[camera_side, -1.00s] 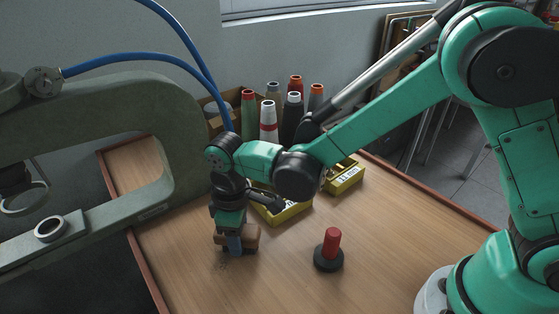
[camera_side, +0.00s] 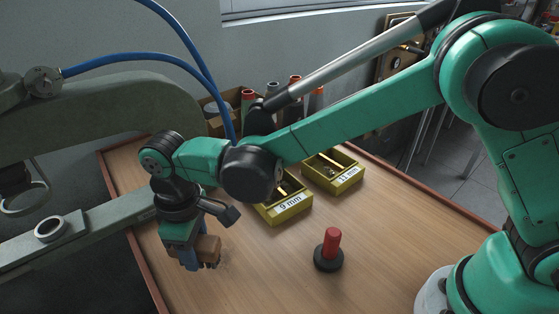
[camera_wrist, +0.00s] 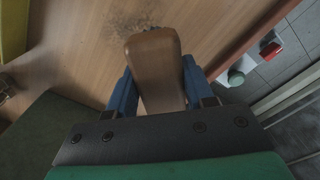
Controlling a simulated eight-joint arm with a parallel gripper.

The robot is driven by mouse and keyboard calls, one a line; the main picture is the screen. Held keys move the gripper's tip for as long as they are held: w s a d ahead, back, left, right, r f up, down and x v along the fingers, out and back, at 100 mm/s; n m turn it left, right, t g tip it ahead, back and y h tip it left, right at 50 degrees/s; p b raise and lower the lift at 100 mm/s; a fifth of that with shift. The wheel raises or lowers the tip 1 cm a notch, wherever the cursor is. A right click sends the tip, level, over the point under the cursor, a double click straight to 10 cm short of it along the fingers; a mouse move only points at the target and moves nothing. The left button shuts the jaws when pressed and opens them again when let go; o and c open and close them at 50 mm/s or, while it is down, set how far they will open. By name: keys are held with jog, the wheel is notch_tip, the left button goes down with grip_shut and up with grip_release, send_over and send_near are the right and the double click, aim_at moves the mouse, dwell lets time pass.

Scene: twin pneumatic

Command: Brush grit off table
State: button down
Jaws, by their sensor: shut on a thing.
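A wooden brush (camera_side: 209,247) with dark bristles is held in my gripper (camera_side: 190,262) near the table's left side, bristles down. Its brown back also shows in the wrist view (camera_wrist: 155,70) between two blue fingers. My gripper is shut on it. Grit (camera_side: 226,262) lies as a faint brown patch just right of the brush. In the wrist view the grit (camera_wrist: 130,22) spreads just beyond the brush's far end. The wooden table (camera_side: 275,265) is under all of this. I cannot tell whether the bristles touch it.
A yellow bin marked 9 mm (camera_side: 288,207) and one marked 11 mm (camera_side: 345,178) stand behind. A red-handled black stamp-like tool (camera_side: 331,245) stands to the right. A large grey-green C-shaped frame (camera_side: 100,110) reaches over the left edge. The table's front middle is clear.

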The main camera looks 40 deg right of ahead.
jog(key=shift+r, duration=2.7)
jog(key=shift+w+d+r, duration=0.1)
jog(key=shift+d+r, duration=0.05)
jog(key=shift+d, duration=0.2)
jog(key=s+d+r+m, duration=0.1)
jog(key=d+r+m, duration=0.15)
jog(key=d, duration=0.55)
jog(key=s+d+r+m, duration=0.2)
jog(key=d+r, duration=0.2)
jog(key=d, duration=0.4)
jog(key=s+d+r+m, duration=0.1)
jog(key=d+r+m, duration=0.15)
jog(key=d, duration=0.45)
jog(key=s+d+r+m, duration=0.2)
jog(key=s+d, duration=0.5)
jog(key=s, duration=0.1)
jog(key=f, duration=1.9)
jog(key=shift+w+a+f, duration=0.15)
jog(key=shift+w+f, duration=0.05)
jog(key=shift+f, duration=0.1)
